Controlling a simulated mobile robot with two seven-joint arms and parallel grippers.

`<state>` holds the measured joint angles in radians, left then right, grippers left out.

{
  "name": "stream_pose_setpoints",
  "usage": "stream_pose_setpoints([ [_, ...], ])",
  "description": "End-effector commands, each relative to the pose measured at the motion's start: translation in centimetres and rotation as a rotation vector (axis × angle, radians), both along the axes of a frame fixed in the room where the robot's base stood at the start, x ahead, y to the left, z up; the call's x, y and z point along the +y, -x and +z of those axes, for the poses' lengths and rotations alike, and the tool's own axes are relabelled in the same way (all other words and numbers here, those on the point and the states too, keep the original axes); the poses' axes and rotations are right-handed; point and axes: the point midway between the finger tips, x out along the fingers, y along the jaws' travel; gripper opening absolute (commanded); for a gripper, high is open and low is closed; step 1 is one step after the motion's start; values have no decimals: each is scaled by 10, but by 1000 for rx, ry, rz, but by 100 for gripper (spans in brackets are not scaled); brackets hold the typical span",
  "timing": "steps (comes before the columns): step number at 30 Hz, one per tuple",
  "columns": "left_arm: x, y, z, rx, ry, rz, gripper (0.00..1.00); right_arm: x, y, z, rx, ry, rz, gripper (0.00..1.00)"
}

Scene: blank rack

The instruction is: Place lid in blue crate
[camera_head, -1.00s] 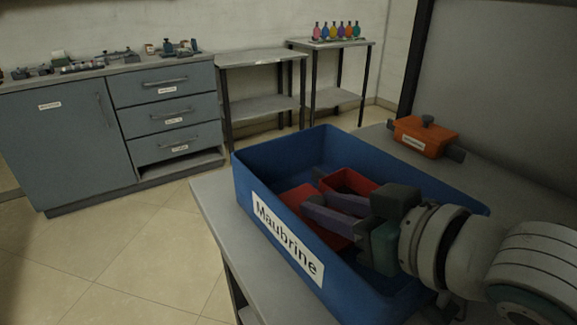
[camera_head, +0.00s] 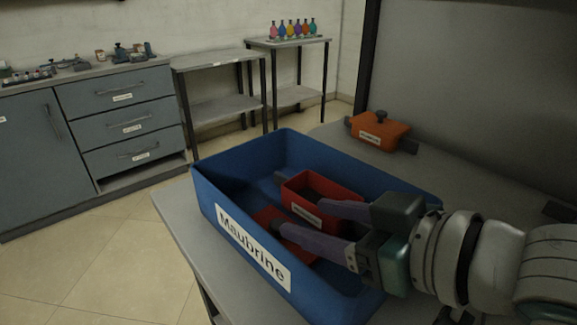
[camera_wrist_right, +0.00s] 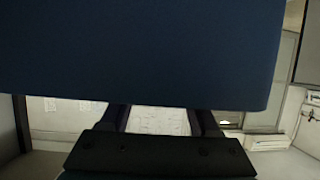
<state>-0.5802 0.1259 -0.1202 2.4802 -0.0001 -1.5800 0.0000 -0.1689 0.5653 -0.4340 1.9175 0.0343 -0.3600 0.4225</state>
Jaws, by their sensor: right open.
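The blue crate (camera_head: 205,196), labelled "Maubrine", stands on the grey table. Inside it is a red open-topped box (camera_head: 318,190) with a small label. A second red piece (camera_head: 268,216) lies beside it, partly hidden by a finger; I cannot tell if it is the lid. My right gripper (camera_head: 277,203) is open, its fingers spread over the crate's inside near the red pieces. In the right wrist view its fingers (camera_wrist_right: 160,118) show below a large dark blue surface, with nothing seen held. An orange pot (camera_head: 378,133) with a dark knob on top stands behind the crate. My left gripper is not in view.
The grey table (camera_head: 172,215) has clear room to the right of the orange pot. A grey panel rises behind it. Blue-grey drawers (camera_head: 125,125) and two small tables, one with coloured bottles (camera_head: 293,30), stand farther back.

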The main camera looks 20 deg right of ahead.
Motion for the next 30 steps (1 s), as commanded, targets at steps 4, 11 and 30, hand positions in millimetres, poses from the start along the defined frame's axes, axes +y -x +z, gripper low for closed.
stream_pose_setpoints([
  [4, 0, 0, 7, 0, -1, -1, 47, -11, 27, 14, 1, 0, 1, 63],
  [11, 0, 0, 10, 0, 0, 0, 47, -22, 53, 27, -3, -4, 0, 63],
  [30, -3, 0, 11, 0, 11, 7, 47, -25, 60, 32, -7, -3, 1, 63],
])
